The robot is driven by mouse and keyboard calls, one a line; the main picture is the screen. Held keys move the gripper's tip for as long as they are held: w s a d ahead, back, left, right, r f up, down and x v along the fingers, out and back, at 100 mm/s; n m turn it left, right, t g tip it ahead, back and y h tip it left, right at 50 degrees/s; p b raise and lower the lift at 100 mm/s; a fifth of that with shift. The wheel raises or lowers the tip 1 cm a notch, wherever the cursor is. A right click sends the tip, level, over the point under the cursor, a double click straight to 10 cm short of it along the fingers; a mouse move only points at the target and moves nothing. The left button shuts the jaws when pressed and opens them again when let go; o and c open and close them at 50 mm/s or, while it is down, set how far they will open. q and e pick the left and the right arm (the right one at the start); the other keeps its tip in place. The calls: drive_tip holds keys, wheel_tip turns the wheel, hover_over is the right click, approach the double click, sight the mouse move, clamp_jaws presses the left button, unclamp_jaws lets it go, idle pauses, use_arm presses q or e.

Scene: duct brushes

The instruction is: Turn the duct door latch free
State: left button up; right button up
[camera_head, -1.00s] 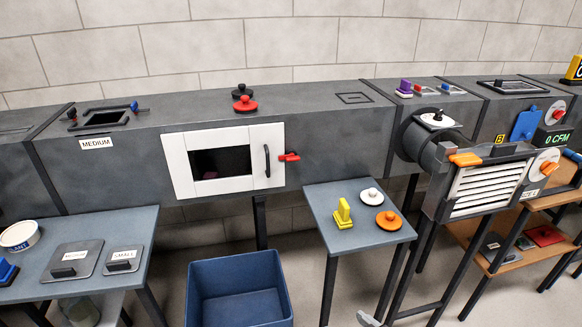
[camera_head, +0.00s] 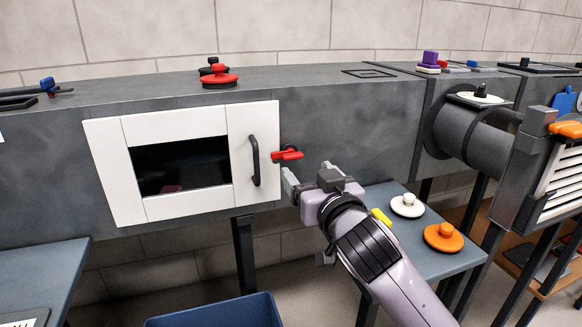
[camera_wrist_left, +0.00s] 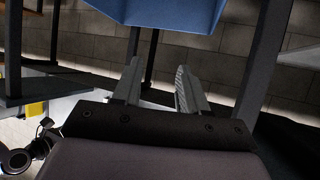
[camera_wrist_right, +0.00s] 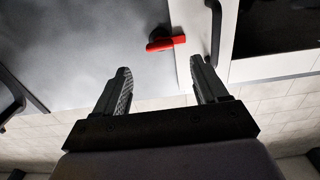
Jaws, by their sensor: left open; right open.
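The red latch (camera_head: 287,153) sits on the grey duct at the right edge of the white-framed duct door (camera_head: 239,156). The door looks closed, with a black handle (camera_head: 254,160) left of the latch. My right gripper (camera_head: 307,182) is open and empty, just below and slightly right of the latch. In the right wrist view the latch (camera_wrist_right: 165,40) lies beyond and between the two fingertips (camera_wrist_right: 160,85), not touching them. My left gripper (camera_wrist_left: 158,85) is open and empty in its wrist view, low near a blue bin; the head view does not show it.
The blue bin (camera_head: 214,312) stands on the floor below the door. A small table to the right holds a white lidded disc (camera_head: 407,205), an orange disc (camera_head: 443,237) and a yellow item (camera_head: 381,216) partly behind my arm. Red and black knobs (camera_head: 219,77) sit on the duct top.

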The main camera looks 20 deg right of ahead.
sight(294, 156)
drive_tip(key=shift+w+a+b, duration=0.1)
drive_tip(key=shift+w+b, duration=0.5)
drive_tip(key=shift+w, duration=2.85)
drive_tip(key=c, duration=1.1)
